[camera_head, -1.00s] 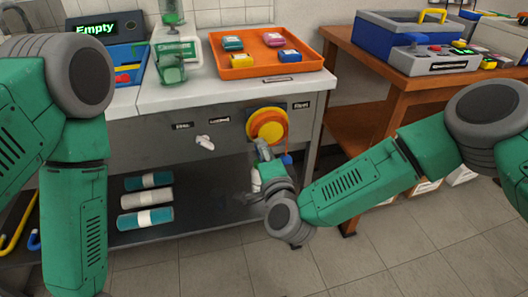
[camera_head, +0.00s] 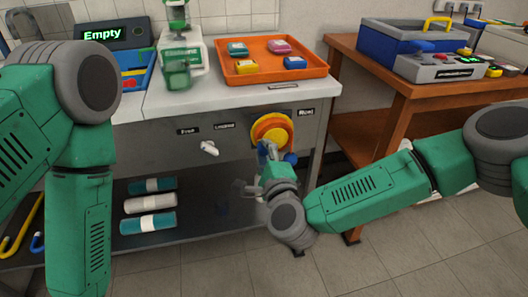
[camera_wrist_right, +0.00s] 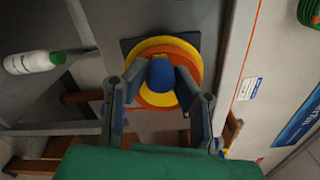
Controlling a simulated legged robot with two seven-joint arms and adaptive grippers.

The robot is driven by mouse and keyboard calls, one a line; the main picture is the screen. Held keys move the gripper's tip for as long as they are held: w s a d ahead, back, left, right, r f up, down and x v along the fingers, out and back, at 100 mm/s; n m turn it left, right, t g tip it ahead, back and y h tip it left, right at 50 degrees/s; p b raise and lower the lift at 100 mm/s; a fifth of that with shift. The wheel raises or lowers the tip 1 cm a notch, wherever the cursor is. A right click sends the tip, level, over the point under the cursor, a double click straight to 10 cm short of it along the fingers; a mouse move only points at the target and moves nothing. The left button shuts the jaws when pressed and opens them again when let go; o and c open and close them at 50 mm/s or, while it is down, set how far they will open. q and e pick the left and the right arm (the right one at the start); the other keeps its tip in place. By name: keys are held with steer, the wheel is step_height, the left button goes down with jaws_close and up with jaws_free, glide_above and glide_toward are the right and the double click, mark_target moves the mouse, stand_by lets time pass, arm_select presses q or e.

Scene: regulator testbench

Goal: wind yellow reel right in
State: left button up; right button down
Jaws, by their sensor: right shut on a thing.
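The yellow reel (camera_head: 271,127) is a round yellow and orange disc on the front panel of the bench. It also shows in the right wrist view (camera_wrist_right: 162,46), with a blue knob (camera_wrist_right: 161,75) standing out from its face. My right gripper (camera_wrist_right: 160,80) is shut on the blue knob, with one finger on each side of it. In the head view my right gripper (camera_head: 268,154) is at the reel's lower edge and hides part of it. My left arm is at the left of the head view, and its gripper is out of view.
A white tap-like handle (camera_head: 209,148) sticks out of the panel left of the reel. An orange tray (camera_head: 271,72) with several coloured blocks lies on the bench top (camera_head: 230,98). Rolled bundles lie on the shelf below. A wooden table (camera_head: 425,92) stands to the right.

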steer(key=shift+d+f, duration=0.2)
steer(key=c, duration=1.3)
jaws_free()
steer(key=shift+c, duration=0.2)
steer(key=shift+r, duration=0.1)
steer(key=shift+s, duration=0.3)
steer(key=v, duration=1.1)
steer(key=shift+d, duration=0.15)
